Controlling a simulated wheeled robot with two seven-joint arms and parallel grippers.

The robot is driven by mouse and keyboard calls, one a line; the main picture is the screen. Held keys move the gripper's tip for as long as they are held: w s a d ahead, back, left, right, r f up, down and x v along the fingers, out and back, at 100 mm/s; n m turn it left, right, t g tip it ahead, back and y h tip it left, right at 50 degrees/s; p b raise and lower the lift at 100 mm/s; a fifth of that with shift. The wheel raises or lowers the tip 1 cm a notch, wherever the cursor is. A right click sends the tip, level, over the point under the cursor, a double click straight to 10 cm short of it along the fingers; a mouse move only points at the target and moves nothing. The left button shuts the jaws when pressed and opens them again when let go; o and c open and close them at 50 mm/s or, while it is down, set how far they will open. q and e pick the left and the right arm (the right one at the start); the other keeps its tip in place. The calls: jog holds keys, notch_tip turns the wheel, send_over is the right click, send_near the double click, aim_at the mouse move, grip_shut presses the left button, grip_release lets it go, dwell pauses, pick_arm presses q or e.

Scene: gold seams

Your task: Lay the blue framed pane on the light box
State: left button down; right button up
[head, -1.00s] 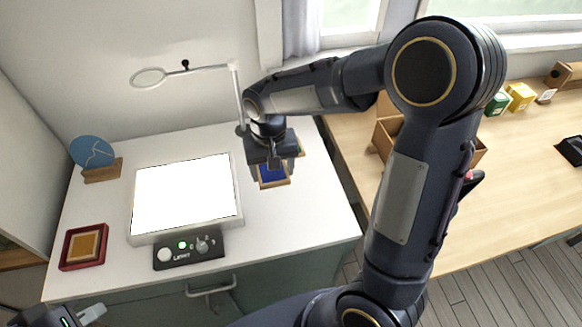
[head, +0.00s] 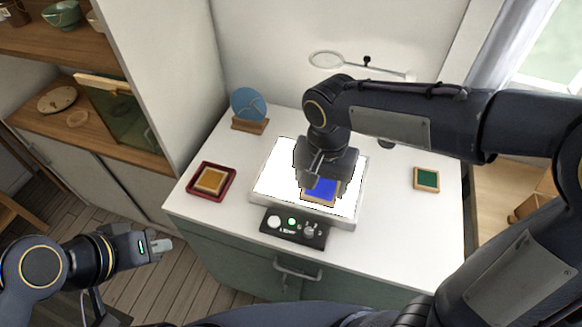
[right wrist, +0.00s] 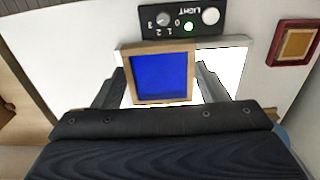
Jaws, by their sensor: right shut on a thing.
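The blue framed pane (head: 320,190) has a wooden frame and is over the front right part of the lit white light box (head: 272,180). My right gripper (head: 322,184) is shut on the pane from above. In the right wrist view the pane (right wrist: 161,78) sits between the two fingers (right wrist: 162,84), and its frame overlaps the light box's front rim (right wrist: 236,42). I cannot tell whether the pane touches the lit surface or is just above it. My left gripper (head: 160,245) is off the cabinet's left front, empty; its fingers look close together, but their opening is unclear.
An amber framed pane (head: 210,180) lies in a red tray (head: 192,191) at left. A green framed pane (head: 427,179) lies at right. A blue disc (head: 249,104) on a wooden stand is behind. The control panel (head: 294,228) with knobs is in front of the light box. A magnifier (head: 325,59) stands behind.

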jog(key=w+f+p, duration=0.1)
jog(key=w+f, duration=0.2)
jog(key=w, duration=0.1)
jog(key=w+f+p, duration=0.1)
jog(key=w+f, duration=0.1)
jog(key=w, duration=0.2)
jog(key=w+f, duration=0.3)
jog(key=w, duration=0.2)
jog(key=shift+d+f+p, duration=0.25)
jog(key=shift+f+p, duration=0.05)
jog(key=shift+p, duration=0.1)
jog(key=shift+w+f, duration=0.25)
jog(key=shift+f, duration=0.15)
notch_tip(320, 180, down, 3)
jog(key=shift+w+d+f, duration=0.1)
jog(key=shift+w, duration=0.05)
jog(key=shift+f, duration=0.25)
jog(key=o, duration=1)
